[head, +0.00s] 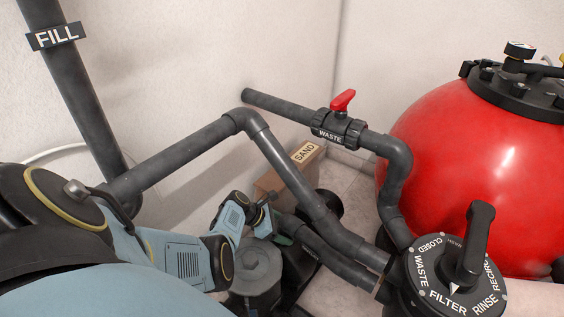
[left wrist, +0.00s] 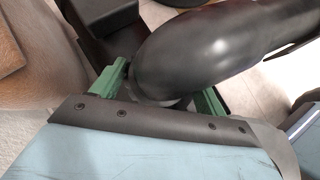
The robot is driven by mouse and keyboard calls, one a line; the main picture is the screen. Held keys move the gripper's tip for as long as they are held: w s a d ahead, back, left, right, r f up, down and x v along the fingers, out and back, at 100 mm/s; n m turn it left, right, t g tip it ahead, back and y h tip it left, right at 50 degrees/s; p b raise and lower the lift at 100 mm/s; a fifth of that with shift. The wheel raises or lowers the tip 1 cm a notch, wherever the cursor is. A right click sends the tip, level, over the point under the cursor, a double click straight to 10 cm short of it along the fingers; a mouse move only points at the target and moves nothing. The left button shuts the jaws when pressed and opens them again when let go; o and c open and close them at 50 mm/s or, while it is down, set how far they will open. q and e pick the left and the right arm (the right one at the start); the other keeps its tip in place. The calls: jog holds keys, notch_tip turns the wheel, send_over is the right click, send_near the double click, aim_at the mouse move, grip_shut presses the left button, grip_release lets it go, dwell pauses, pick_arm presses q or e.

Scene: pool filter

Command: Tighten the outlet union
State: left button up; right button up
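My left gripper (head: 272,222) reaches in low from the left, beside the dark pipes that run to the multiport valve. In the left wrist view its two green fingers (left wrist: 160,94) are apart, with a thick black rounded pipe piece (left wrist: 205,50) between them. A grey ring edge shows at the pipe piece's lower end. I cannot tell whether the fingers press on it. A dark collar (head: 382,290) sits where a pipe meets the valve (head: 440,275). I cannot identify the outlet union for certain. My right gripper is out of view.
A red filter tank (head: 450,150) stands at right. The waste pipe has a red-handled valve (head: 343,101). A sand box (head: 290,172) is behind my gripper, a grey lidded pump (head: 257,268) below it. The fill pipe (head: 80,100) stands at left. Pipes crowd the middle.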

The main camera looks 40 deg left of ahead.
pick_arm(q)
jog(key=c, duration=0.5)
jog(key=shift+o, duration=0.2)
jog(key=shift+m+g+h, duration=0.4)
jog(key=shift+m+h, duration=0.1)
jog(key=shift+m, duration=0.3)
jog(key=o, duration=0.7)
jog(key=shift+a, duration=0.1)
